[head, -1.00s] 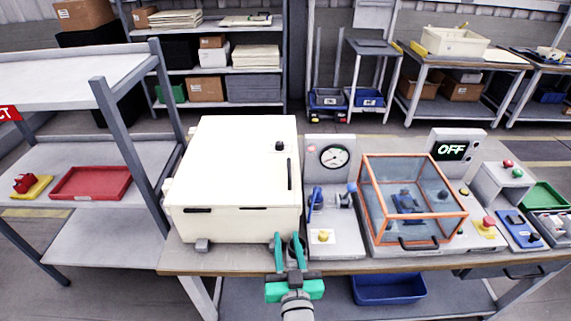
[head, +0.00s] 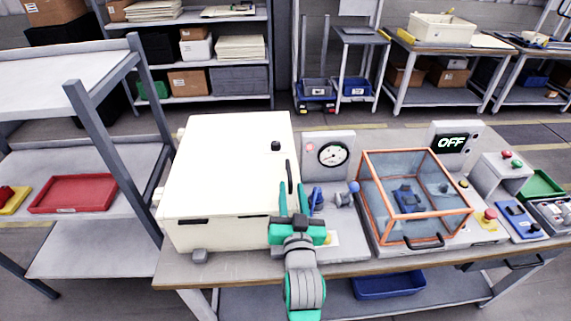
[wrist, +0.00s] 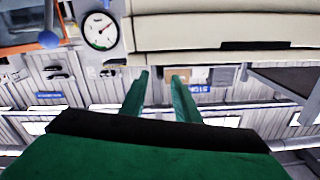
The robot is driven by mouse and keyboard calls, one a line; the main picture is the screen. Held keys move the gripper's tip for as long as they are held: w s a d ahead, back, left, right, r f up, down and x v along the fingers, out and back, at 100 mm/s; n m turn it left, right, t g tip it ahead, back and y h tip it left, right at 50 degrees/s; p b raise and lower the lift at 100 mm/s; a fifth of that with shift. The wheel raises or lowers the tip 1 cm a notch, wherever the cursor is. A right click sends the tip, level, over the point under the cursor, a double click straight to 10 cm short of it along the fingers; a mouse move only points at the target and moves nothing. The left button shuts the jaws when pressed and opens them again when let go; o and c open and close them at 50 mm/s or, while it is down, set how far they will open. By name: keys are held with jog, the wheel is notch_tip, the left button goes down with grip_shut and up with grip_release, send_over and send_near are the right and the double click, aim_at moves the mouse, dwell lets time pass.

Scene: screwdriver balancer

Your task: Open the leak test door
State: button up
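A cream cabinet (head: 225,170) stands on the bench, with a dark vertical handle (head: 290,177) near its right edge and a dark knob (head: 276,146). No lettering marks the leak test door; the cabinet's door looks shut. My gripper (head: 293,187) is at the cabinet's right front, its fingertips near the handle's lower end in the head view. The fingers are apart with nothing seen between them. In the wrist view, my gripper (wrist: 160,82) also shows a gap, and the cabinet (wrist: 210,30) fills the upper right, upside down. Whether a finger touches the handle cannot be told.
A panel with a round gauge (head: 333,155) and blue-handled valves (head: 352,188) stands just right of the cabinet. A grey shelf rack (head: 110,140) stands left.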

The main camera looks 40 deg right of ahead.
aim_at(288, 162)
jog(key=x, duration=0.9)
jog(key=shift+w+d, duration=0.1)
jog(key=shift+w, duration=0.25)
jog(key=shift+c, duration=0.6)
grip_shut()
